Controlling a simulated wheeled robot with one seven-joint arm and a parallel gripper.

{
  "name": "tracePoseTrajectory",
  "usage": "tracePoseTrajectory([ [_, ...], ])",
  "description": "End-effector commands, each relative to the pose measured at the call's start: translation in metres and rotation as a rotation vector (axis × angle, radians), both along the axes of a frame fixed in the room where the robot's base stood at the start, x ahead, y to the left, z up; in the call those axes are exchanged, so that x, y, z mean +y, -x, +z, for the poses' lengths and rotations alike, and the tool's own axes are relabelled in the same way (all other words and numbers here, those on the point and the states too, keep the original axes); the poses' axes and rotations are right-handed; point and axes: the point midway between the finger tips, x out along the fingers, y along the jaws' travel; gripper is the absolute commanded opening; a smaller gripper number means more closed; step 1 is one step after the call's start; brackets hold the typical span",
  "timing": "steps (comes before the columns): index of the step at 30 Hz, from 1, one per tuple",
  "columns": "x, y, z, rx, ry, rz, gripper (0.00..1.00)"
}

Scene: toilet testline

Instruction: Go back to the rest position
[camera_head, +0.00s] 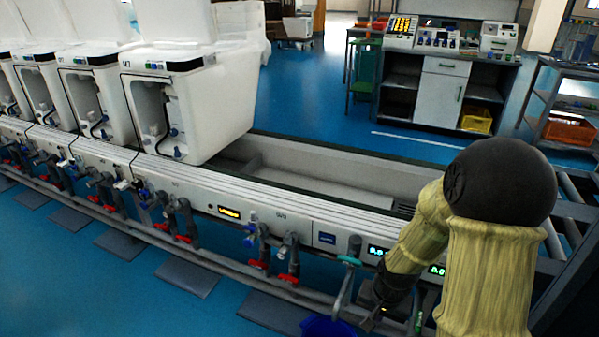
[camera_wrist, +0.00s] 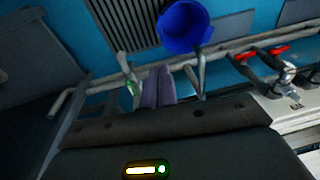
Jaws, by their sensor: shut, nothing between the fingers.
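My arm (camera_head: 490,250) comes in from the right in the head view, in a ribbed tan cover with a black round joint on top. It bends down in front of the test line. My gripper (camera_head: 370,324) is low at the front of the line, small and dark in this view. In the wrist view my gripper (camera_wrist: 158,72) shows two purple-grey fingers side by side, shut and empty. They point toward the pipe rail, and a blue bucket (camera_wrist: 186,27) lies beyond them, apart from the fingers.
White toilets (camera_head: 185,100) stand in a row on the line at left. The blue bucket (camera_head: 328,327) is below the rail. Red-handled valves (camera_head: 288,265) and a green-handled tap (camera_head: 349,260) stick out near my gripper. A cabinet (camera_head: 440,90) stands behind; blue floor is open between.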

Motion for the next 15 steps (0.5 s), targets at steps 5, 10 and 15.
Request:
tracePoseTrajectory([
  [5,0.010,0.025,0.046,-0.040,0.064,0.167,0.00],
  [10,0.017,0.045,0.072,-0.064,0.094,0.282,0.00],
  [15,0.023,0.063,0.090,-0.086,0.109,0.370,0.00],
])
